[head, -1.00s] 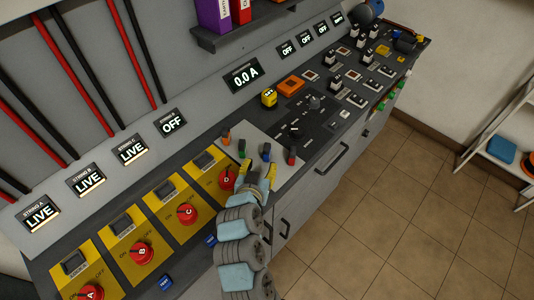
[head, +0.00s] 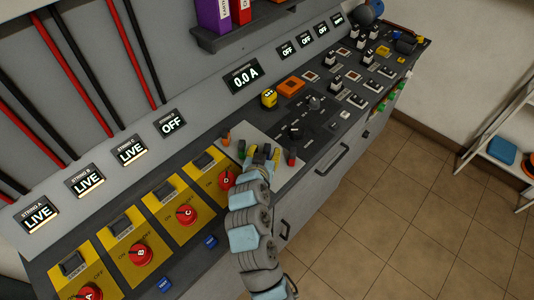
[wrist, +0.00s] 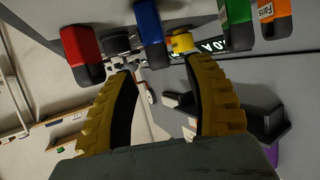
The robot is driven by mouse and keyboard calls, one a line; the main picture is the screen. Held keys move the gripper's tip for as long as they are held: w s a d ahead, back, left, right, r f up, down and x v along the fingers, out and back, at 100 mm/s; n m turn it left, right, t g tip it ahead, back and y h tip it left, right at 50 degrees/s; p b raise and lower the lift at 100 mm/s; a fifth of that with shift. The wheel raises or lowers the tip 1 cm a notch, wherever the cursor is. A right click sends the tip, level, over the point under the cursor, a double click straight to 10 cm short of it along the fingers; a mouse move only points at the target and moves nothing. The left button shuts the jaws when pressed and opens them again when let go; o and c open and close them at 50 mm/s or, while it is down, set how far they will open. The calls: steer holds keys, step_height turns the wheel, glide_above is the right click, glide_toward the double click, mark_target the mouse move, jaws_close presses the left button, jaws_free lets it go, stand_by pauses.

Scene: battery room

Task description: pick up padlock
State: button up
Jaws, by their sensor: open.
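Several padlock-like coloured blocks stand in a row on the pale panel of the console. In the head view I see an orange one (head: 226,137), a green one (head: 241,149) and a red one (head: 291,157). The wrist view shows the red (wrist: 80,50), blue (wrist: 148,20), green (wrist: 237,32) and labelled orange (wrist: 272,15) ones. My gripper (head: 263,153) is open over this row, with yellow fingers (wrist: 160,68) apart. The blue block lies ahead, between the finger directions, with no visible contact. My gripper largely hides it in the head view.
Yellow plates with red rotary switches (head: 187,214) line the console at left. A yellow block (head: 269,98), an orange box (head: 291,86) and a black knob (head: 295,131) stand beyond the panel.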

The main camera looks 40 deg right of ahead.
mark_target(266, 148)
steer(key=shift+x, duration=1.8)
steer(key=shift+a, duration=0.1)
jaws_close()
